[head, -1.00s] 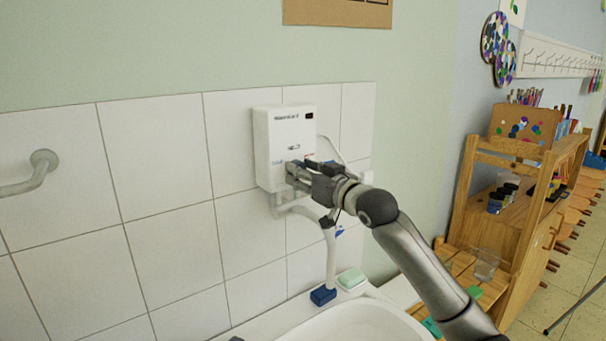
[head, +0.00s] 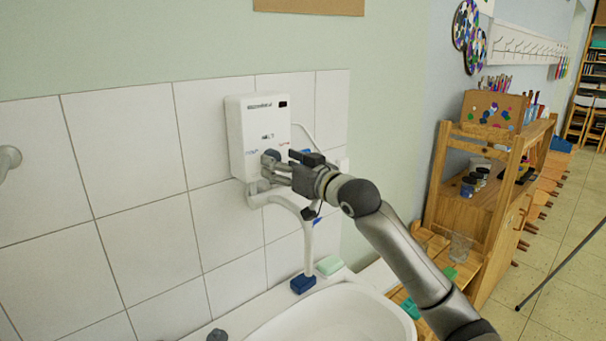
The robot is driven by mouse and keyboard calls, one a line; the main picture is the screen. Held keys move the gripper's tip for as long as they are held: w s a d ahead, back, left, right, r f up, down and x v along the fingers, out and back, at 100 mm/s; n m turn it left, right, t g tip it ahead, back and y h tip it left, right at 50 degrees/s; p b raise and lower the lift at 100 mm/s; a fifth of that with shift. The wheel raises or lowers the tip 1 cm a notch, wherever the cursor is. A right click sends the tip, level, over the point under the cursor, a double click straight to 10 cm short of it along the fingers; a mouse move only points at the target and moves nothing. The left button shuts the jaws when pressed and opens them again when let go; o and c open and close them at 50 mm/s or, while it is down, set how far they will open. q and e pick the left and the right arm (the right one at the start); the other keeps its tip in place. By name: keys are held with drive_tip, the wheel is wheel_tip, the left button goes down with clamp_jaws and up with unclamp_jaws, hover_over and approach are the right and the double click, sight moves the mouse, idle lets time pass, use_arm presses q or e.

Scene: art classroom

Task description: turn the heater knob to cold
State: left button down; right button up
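The heater (head: 236,134) is a white box on the tiled wall, with printed labels and a small dark display at its upper right. Its round dark knob (head: 270,157) is low on the front, between a blue mark on the left and an orange-red mark on the right. My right gripper (head: 275,171) comes in from the right, its fingers spread, with the tips just below and right of the knob. I cannot tell whether a finger touches it. The knob's pointer is too small to read. My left gripper is out of view.
A white pipe (head: 307,245) runs down from the heater to the white sink (head: 335,317). A blue block (head: 303,284) and a green soap (head: 329,265) lie on the sink's rim. A wooden shelf (head: 487,200) with art supplies stands to the right.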

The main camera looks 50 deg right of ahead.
drive_tip(key=s+a, duration=0.1)
drive_tip(key=s, duration=0.9)
drive_tip(key=shift+s, duration=0.15)
drive_tip(key=shift+a, duration=0.1)
